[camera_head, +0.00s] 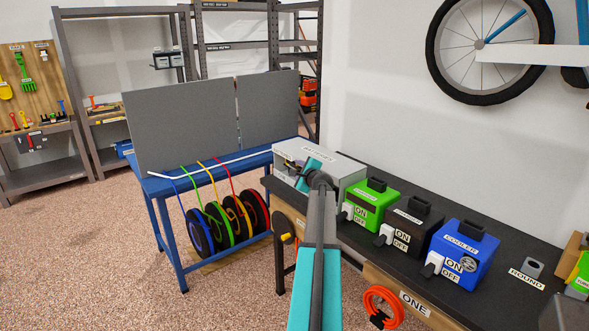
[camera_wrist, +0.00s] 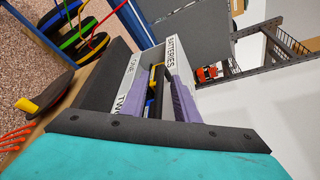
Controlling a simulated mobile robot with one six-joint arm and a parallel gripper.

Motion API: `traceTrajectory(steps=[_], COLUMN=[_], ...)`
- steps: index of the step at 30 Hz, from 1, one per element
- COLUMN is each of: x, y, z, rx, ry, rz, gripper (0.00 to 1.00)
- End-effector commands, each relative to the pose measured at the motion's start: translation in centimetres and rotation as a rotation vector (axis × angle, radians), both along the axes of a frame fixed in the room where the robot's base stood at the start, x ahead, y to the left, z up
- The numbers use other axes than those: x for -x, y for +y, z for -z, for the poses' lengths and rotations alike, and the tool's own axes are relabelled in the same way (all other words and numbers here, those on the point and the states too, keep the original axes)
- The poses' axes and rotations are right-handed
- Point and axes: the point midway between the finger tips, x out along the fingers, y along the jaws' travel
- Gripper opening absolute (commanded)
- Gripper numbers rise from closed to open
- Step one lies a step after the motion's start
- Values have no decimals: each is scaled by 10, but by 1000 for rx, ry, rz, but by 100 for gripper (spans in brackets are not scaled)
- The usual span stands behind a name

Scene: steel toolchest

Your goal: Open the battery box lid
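The grey battery box (camera_head: 349,172) stands at the far left end of the dark workbench. Its BATTERIES label also shows in the wrist view (camera_wrist: 176,50). A dark gap in the box shows yellow and blue items (camera_wrist: 153,88) in the wrist view. I cannot tell the lid from the body, or how far it is open. My gripper (camera_wrist: 158,82) is at the box, its purple-grey fingers apart with the dark gap between them. I see nothing clamped between them. In the head view my arm hides part of the box and the fingertips.
Green (camera_head: 370,203), black (camera_head: 408,227) and blue (camera_head: 462,254) switch boxes line the bench right of the battery box. A blue table (camera_head: 164,184) with coloured spools stands left. A wall is behind the bench. An orange coil (camera_head: 383,306) hangs at the bench front.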

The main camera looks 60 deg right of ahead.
Motion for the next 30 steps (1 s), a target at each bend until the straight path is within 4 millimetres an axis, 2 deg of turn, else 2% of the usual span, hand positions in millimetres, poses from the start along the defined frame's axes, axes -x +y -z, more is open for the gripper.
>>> traceTrajectory(steps=[6, 17, 22, 27, 28, 30], x=[-10, -11, -11, -11, -10, -13], y=[-7, -7, -7, -7, 13, 0], z=[2, 3, 3, 3, 3, 3], rx=[0, 0, 0, 0, 0, -1], ry=[0, 0, 0, 0, 0, 0], rz=[0, 0, 0, -1, -5, -4], gripper=[28, 28, 1, 0, 0, 0])
